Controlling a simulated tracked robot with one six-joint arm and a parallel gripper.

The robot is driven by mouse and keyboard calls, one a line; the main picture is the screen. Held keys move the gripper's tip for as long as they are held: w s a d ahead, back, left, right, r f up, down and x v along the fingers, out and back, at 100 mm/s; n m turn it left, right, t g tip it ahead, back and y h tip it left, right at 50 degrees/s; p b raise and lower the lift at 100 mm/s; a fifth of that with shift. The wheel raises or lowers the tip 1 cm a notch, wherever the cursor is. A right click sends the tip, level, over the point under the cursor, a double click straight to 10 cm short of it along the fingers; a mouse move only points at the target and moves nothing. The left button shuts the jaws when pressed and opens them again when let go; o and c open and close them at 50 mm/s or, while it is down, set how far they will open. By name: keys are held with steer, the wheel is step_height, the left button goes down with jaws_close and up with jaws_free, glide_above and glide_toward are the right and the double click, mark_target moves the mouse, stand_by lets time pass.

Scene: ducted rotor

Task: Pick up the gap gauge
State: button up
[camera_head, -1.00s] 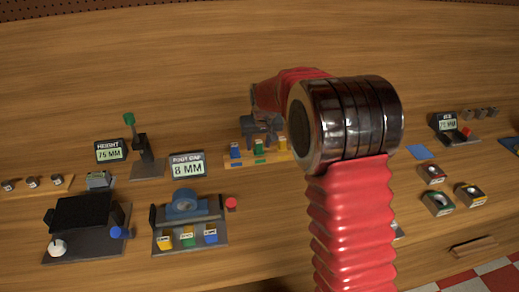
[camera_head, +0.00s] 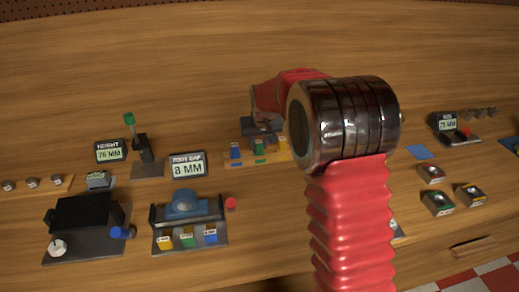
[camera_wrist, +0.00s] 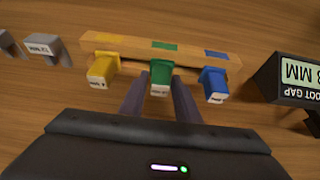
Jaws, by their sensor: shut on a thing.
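Three coloured gap gauges stand in a row at a wooden rack (camera_wrist: 133,47): a yellow one (camera_wrist: 103,70), a green one (camera_wrist: 161,77) and a blue one (camera_wrist: 213,84). My gripper (camera_wrist: 160,88) is shut on the green gauge, with one dark finger on each side of it. The green gauge is still in line with its neighbours at the rack; I cannot tell whether it is raised. In the head view my gripper (camera_head: 262,136) is over the rack, and the green gauge (camera_head: 259,149) shows just below it.
A display (camera_head: 188,165) reading "FOOT GAP 8 MM" stands left of the rack, behind a fixture (camera_head: 185,205) with yellow, green and blue blocks. In the wrist view, grey blocks (camera_wrist: 45,47) lie left of the rack. My arm hides part of the bench.

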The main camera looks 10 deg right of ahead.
mark_target(258, 141)
steer(key=c, duration=0.3)
step_height(258, 141, up, 10)
steer(key=shift+f, duration=0.15)
stand_by(0.5)
steer(key=shift+s, duration=0.15)
stand_by(0.5)
